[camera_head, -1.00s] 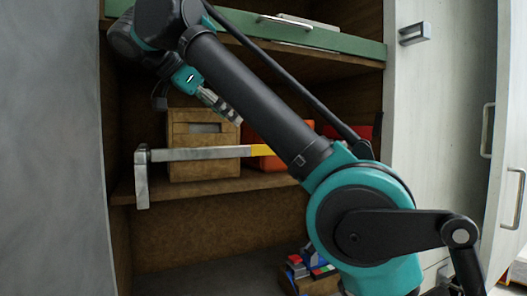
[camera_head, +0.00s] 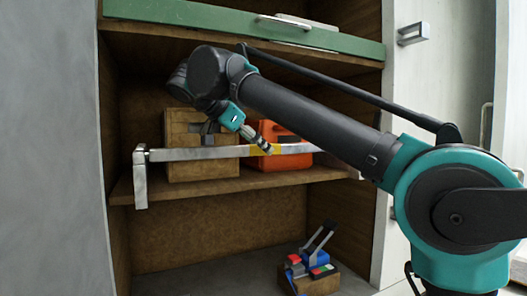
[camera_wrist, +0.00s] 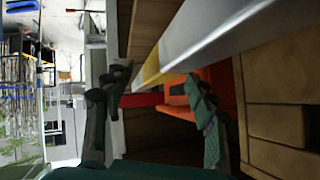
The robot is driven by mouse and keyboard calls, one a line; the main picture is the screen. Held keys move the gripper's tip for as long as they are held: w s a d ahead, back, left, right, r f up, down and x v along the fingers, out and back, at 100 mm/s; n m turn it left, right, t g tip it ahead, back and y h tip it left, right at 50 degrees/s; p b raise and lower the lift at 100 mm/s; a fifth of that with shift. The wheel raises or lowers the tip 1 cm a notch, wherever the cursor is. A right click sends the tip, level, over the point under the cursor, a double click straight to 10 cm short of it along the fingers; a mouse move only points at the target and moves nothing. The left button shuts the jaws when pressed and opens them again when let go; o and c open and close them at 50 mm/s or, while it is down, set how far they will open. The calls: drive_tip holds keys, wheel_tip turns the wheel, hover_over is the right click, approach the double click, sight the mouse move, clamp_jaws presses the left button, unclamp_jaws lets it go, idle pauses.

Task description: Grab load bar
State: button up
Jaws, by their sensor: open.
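The load bar (camera_head: 195,153) is a long silver bar with a yellow section. It spans the cabinet opening level with the middle shelf, with a downturned bracket at its left end. My gripper (camera_head: 264,146) is at the yellow section, pointing down and to the right, and covers part of it. In the wrist view the fingers of my gripper (camera_wrist: 158,100) are spread apart and empty. The load bar (camera_wrist: 215,35) runs from the upper right towards the gap between them, its yellow part near the fingers. Contact cannot be told.
A wooden crate (camera_head: 187,170) and an orange case (camera_head: 298,160) stand on the shelf behind the bar. A green drawer front (camera_head: 180,17) lies above. A box with colourful items (camera_head: 315,282) sits on the cabinet floor. The cabinet's left wall and right door flank the opening.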

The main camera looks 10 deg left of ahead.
drive_tip(key=shift+w+d+f, duration=0.25)
drive_tip(key=shift+w+f, duration=0.1)
clamp_jaws()
idle(0.3)
